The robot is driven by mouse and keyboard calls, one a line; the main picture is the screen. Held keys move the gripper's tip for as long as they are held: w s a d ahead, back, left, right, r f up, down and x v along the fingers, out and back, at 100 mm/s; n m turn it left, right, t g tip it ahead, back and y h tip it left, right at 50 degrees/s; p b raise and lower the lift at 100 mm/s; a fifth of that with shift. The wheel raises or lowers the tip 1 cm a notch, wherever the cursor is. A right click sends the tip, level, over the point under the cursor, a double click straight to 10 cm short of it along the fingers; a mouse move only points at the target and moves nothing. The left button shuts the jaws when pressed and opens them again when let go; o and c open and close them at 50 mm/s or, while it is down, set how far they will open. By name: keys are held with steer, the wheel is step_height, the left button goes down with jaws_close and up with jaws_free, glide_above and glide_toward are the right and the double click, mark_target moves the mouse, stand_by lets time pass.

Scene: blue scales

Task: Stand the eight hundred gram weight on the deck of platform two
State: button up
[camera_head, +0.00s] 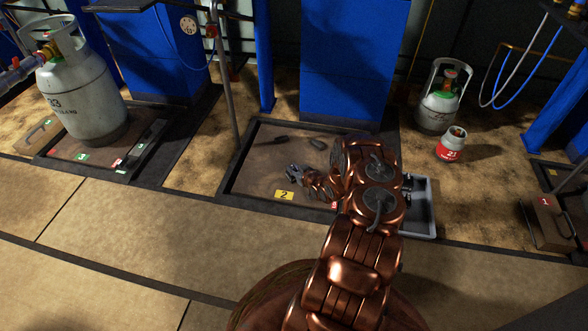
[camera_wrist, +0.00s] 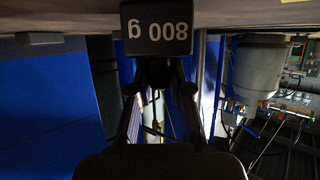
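The eight hundred gram weight is a dark block (camera_wrist: 156,27) with "800 g" in white; it and its surroundings appear upside down in the wrist view. My gripper (camera_wrist: 156,80) has its fingers converging on the dark part next to the lettered block and appears shut on it. In the head view my gripper (camera_head: 293,173) is low over platform two's deck (camera_head: 262,165), behind the yellow "2" tag (camera_head: 284,195). The weight is hard to make out there. I cannot tell whether its base touches the deck.
Two small dark objects (camera_head: 281,139) (camera_head: 318,145) lie on the deck behind my gripper. A grey tray (camera_head: 422,208) is right of my arm. A large gas cylinder (camera_head: 82,100) stands on the left platform. Smaller cylinders (camera_head: 438,108) (camera_head: 451,144) stand at right. Blue cabinets (camera_head: 350,60) rise behind.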

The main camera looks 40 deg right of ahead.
steer(key=o, duration=0.4)
